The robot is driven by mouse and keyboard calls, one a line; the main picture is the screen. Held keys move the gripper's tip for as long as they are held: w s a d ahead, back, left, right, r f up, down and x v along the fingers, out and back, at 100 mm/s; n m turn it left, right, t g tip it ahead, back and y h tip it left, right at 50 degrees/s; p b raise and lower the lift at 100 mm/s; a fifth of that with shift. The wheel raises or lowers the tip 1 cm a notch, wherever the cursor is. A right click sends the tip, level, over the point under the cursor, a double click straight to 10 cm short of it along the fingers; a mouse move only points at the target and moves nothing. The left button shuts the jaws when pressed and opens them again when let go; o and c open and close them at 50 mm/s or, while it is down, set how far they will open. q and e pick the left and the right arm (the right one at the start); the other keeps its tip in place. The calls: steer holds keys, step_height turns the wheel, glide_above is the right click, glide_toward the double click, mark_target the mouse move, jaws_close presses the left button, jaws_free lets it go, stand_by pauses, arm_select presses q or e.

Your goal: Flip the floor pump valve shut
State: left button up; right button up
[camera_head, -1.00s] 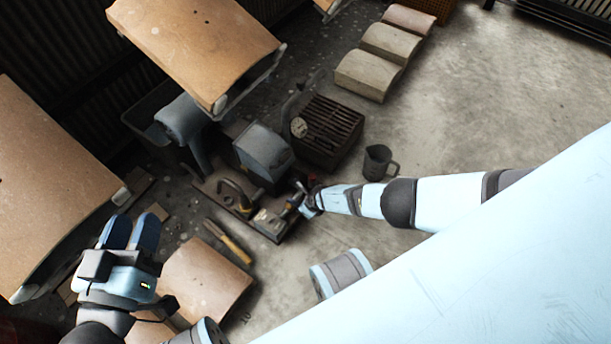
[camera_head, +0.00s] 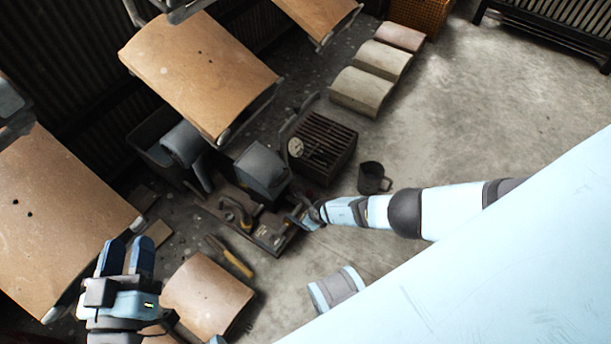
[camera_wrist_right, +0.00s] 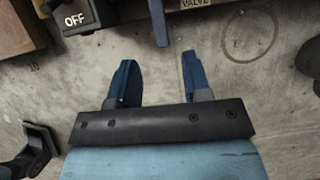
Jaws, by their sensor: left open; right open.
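The floor pump stands on a dark base plate (camera_head: 266,236) left of my right arm in the head view. In the right wrist view, a blue-grey bar (camera_wrist_right: 158,22), apparently the valve lever, points down from the top edge near a partly cut-off VALVE label (camera_wrist_right: 196,3). My right gripper (camera_wrist_right: 156,63) is open and empty; the bar's tip lies just beyond its fingertips, apart from them. In the head view the right gripper (camera_head: 306,217) is at the base's right edge. My left gripper (camera_head: 126,250) is open and empty at the lower left, well away from the pump.
A box with a black OFF switch (camera_wrist_right: 76,18) shows at the upper left in the wrist view.

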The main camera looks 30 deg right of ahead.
arm_select(q)
steer(key=s+a+f+g+y+p, duration=0.2)
steer(key=a+f+g+y+p, duration=0.1)
steer(key=f+p, duration=0.3)
step_height(320, 180, down, 3)
steer(key=shift+s+a+r+g+y+p, duration=0.2)
steer(key=shift+s+a+g+y+p, duration=0.15)
steer(key=shift+a+g, duration=0.5)
arm_select(e)
steer(key=v, duration=0.7)
arm_select(q)
steer(key=shift+d+f, duration=0.1)
